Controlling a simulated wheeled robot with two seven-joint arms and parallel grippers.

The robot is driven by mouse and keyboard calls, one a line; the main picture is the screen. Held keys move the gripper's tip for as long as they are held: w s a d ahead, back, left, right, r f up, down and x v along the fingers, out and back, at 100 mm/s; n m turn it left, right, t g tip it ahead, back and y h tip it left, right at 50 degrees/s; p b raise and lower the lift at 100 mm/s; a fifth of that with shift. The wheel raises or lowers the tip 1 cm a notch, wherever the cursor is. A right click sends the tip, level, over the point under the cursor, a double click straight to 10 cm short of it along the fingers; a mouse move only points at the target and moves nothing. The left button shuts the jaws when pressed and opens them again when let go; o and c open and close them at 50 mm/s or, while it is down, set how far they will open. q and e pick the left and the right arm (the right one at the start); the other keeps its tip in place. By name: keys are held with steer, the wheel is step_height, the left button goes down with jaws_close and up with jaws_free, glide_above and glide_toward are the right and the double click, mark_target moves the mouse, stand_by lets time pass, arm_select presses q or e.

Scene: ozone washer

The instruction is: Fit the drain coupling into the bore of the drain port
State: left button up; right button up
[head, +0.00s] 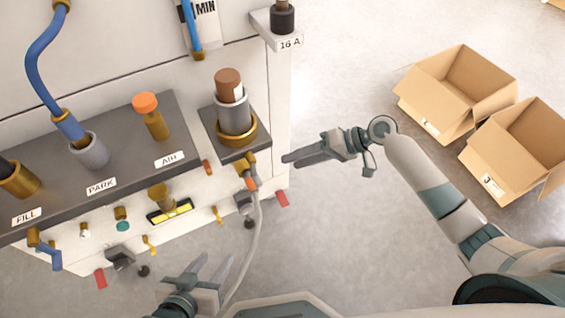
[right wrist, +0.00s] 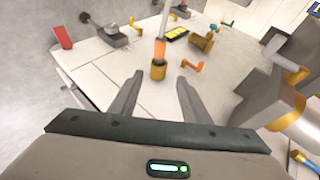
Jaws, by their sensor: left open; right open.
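A coupling with an orange band (head: 251,184) ends a pale hose at the panel's lower right. It meets a gold fitting (head: 245,164), likely the drain port. In the right wrist view the orange band (right wrist: 160,48) lies in line with a gold cylinder (right wrist: 158,71). I cannot tell whether the two are joined or only overlap. My right gripper (head: 286,159) is open and empty, to the right of the fitting. In its wrist view the gold cylinder shows beyond the gap between the fingers. My left gripper (head: 213,262) is open and empty at the bottom, beside the hose.
The hose (head: 258,228) hangs down past my left gripper. A grey block (head: 240,147) with a brown-topped cylinder (head: 230,85) stands just above the fitting. An orange lever (head: 207,168) and a red tab (head: 282,199) are close by. Two open cartons (head: 447,125) stand right.

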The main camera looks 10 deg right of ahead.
arm_select(q)
steer(key=shift+s+a+f, duration=0.1)
steer(key=shift+s+f, duration=0.15)
steer(key=shift+s, duration=0.05)
arm_select(e)
steer(key=shift+v, duration=1.2)
